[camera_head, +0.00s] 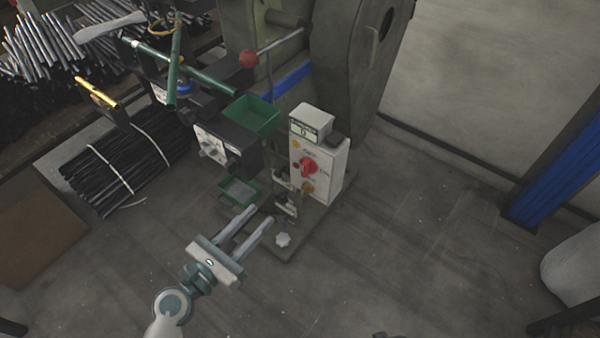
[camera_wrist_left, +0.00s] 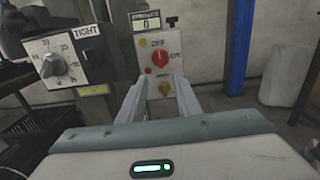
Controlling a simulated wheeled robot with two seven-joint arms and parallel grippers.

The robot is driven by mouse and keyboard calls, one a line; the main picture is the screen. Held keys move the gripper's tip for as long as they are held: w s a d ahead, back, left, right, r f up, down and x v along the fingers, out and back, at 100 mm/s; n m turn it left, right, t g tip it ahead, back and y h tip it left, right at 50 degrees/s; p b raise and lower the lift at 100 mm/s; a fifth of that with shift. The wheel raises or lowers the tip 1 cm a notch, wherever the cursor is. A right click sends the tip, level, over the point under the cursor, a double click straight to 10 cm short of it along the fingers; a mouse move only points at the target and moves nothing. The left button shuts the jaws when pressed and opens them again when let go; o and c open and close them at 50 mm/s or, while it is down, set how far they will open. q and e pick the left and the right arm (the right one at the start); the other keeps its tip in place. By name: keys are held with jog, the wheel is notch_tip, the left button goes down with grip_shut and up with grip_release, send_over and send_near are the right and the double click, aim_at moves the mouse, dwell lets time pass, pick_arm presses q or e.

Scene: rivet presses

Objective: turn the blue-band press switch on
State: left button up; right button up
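My right gripper is not in view.
A dark unit with a dial marked TIGHT (camera_wrist_left: 65,62) stands left of the switch box. Green trays (camera_head: 252,116) and a lever with a red ball (camera_head: 248,58) are near the press. Black rod bundles (camera_head: 125,165) lie left.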

aim_at(303, 170)
pick_arm(q)
jog(key=shift+w+d, duration=0.1)
jog(key=shift+w, duration=0.05)
